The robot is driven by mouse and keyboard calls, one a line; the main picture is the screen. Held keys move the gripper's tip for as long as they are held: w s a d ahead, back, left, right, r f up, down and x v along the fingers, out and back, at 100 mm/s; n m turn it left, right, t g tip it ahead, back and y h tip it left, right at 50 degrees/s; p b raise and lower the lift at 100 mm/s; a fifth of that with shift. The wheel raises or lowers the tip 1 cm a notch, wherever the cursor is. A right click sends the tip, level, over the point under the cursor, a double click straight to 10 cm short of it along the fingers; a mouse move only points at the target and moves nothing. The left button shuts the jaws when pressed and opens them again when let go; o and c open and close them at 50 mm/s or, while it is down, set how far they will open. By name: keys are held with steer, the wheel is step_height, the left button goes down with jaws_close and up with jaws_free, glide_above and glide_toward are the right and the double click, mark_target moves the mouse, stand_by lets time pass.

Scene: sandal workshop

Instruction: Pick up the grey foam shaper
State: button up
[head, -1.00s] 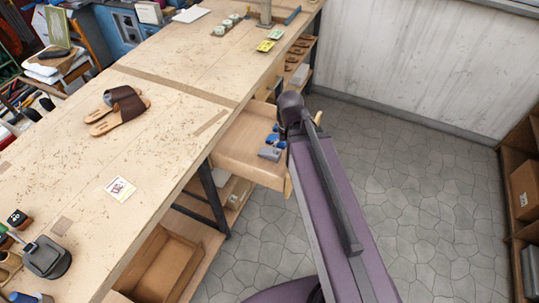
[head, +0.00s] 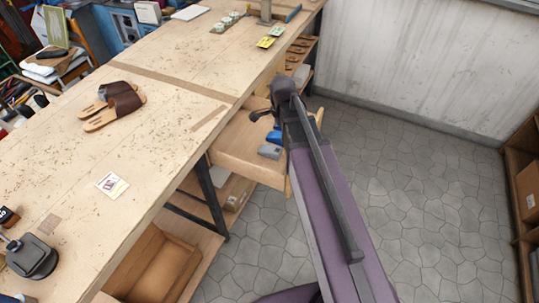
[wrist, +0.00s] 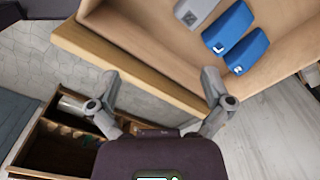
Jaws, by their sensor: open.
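A grey foam shaper (head: 269,151) lies in the open wooden drawer (head: 236,150) under the bench top, near the drawer's front end. In the wrist view the grey shaper (wrist: 192,12) is at the top edge, partly cut off, beside two blue blocks (wrist: 228,27) inside the drawer. My gripper (wrist: 161,80) is open and empty, its fingers spread over the drawer's front edge, apart from the shaper. In the head view one dark finger of my gripper (head: 260,114) reaches left above the drawer; my arm hides the rest.
The workbench (head: 155,110) runs along the drawer's left side. It carries a pair of brown sandals (head: 113,104), a white card (head: 112,185) and yellow pads (head: 266,42). An open box (head: 160,265) stands below. The stone floor (head: 430,180) on the right is clear.

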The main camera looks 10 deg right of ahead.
mark_target(275, 149)
steer(key=w+f+m+b, duration=0.2)
steer(key=w+m, duration=0.3)
steer(key=m, duration=0.3)
steer(key=shift+w+f, duration=0.15)
steer(key=shift+f, duration=0.35)
steer(key=shift+f+b, duration=0.15)
steer(key=shift+b, duration=0.25)
step_height(275, 149, down, 8)
steer(key=b, duration=0.8)
steer(key=shift+f, duration=0.2)
steer(key=shift+w+a+f+b, duration=0.1)
steer(key=shift+f+b, duration=1.2)
steer(key=shift+b, duration=0.1)
steer(key=shift+w+a+f+b, duration=0.1)
steer(key=shift+f+b, duration=1.2)
steer(key=shift+b, duration=0.05)
steer(key=c, duration=0.7)
